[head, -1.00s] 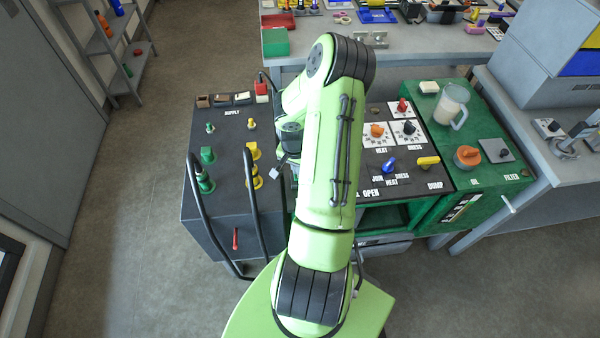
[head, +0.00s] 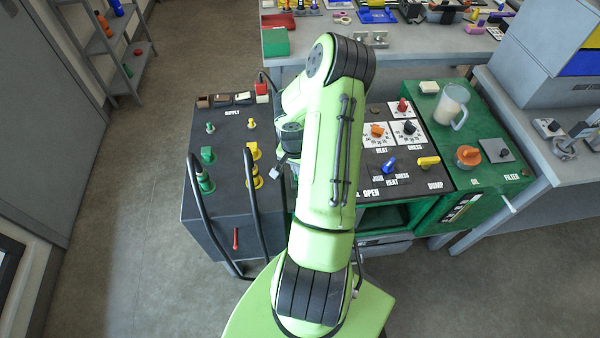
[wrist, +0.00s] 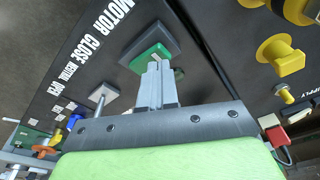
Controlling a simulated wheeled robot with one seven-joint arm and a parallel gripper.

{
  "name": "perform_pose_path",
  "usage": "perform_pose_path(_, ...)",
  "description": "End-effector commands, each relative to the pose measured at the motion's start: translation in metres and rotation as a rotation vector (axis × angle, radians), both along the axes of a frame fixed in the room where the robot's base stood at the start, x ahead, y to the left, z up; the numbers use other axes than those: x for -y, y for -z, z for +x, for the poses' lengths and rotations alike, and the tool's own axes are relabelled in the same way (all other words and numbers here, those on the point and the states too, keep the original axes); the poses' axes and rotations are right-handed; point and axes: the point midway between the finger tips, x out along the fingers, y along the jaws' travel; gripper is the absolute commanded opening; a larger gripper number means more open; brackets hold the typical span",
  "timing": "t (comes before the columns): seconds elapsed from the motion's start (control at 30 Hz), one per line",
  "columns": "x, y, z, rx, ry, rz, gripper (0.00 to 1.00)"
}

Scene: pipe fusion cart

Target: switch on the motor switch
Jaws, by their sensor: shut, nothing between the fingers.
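In the wrist view the motor switch (wrist: 143,60) is a green rocker on a dark grey square plate, near the white MOTOR lettering on the black panel. My gripper (wrist: 159,66) is shut and empty. Its fingertips are over the right part of the green rocker and hide some of it. They are at or very close to its surface; I cannot tell whether they touch. In the head view my green arm hides the switch and the fingertips.
In the wrist view a metal lever (wrist: 101,100) stands left of my fingers, and a yellow knob (wrist: 281,54) is at the right. In the head view black rails (head: 262,210) rise beside the arm, and a green cabinet (head: 480,130) stands to the right.

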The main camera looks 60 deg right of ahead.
Motion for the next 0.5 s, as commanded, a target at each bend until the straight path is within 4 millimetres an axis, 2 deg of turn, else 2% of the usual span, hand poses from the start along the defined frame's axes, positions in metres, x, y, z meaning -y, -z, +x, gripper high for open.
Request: perform_pose_path(0.5,0.0,0.0039,0.0001,0.0,0.0,0.0,0.0)
